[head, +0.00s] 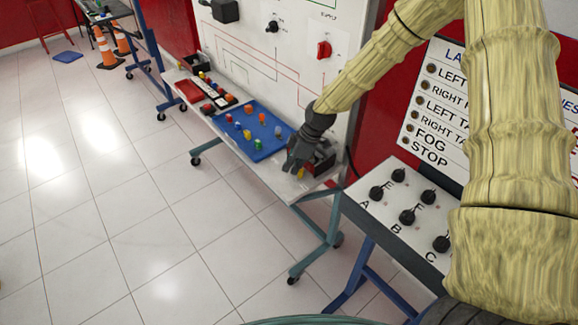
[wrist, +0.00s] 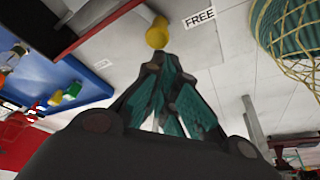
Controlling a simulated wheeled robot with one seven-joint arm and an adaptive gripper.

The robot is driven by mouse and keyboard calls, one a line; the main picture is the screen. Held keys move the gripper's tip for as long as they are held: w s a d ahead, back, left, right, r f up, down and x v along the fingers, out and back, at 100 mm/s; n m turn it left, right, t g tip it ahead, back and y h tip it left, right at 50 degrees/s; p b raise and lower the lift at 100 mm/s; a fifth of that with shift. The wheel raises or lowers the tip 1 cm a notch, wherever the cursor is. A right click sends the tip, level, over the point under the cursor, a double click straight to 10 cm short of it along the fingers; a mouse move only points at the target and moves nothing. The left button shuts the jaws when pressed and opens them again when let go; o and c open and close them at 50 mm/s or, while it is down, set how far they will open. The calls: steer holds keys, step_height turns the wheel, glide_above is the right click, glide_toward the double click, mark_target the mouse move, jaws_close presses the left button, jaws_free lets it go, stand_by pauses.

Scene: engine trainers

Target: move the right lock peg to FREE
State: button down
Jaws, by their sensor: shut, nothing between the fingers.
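A yellow round-headed peg (wrist: 157,32) stands on the pale shelf, just past my fingertips in the wrist view. The word FREE is on a white label (wrist: 199,18) to the right of the peg. The peg also shows as a small yellow spot (head: 301,173) in the head view, beside my gripper (head: 291,170). My gripper (wrist: 158,62) is shut and empty, with its tips close to the peg. I cannot tell whether they touch. The peg's lower part and its slot are hidden.
A blue mat (head: 262,153) with several coloured pieces lies left of my gripper. A dark box (head: 322,158) stands close on its right. The white panel (head: 290,70) rises behind. A console with black knobs (head: 407,216) stands at the right. The floor in front is clear.

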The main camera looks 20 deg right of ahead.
steer(key=shift+w, duration=0.1)
steer(key=shift+w+d, duration=0.4)
steer(key=shift+w, duration=0.2)
steer(key=a, duration=0.3)
steer(key=shift+w+a+r+p, duration=0.15)
steer(key=shift+a+r+p, duration=0.05)
steer(key=shift+r+p, duration=0.15)
steer(key=shift+w+a+r, duration=0.1)
steer(key=shift+a+r, duration=0.1)
steer(key=w+b+v, duration=0.1)
steer(key=v, duration=0.8)
steer(key=shift+d+r+b, duration=0.25)
steer(key=shift+d+b, duration=0.15)
steer(key=shift+r, duration=0.1)
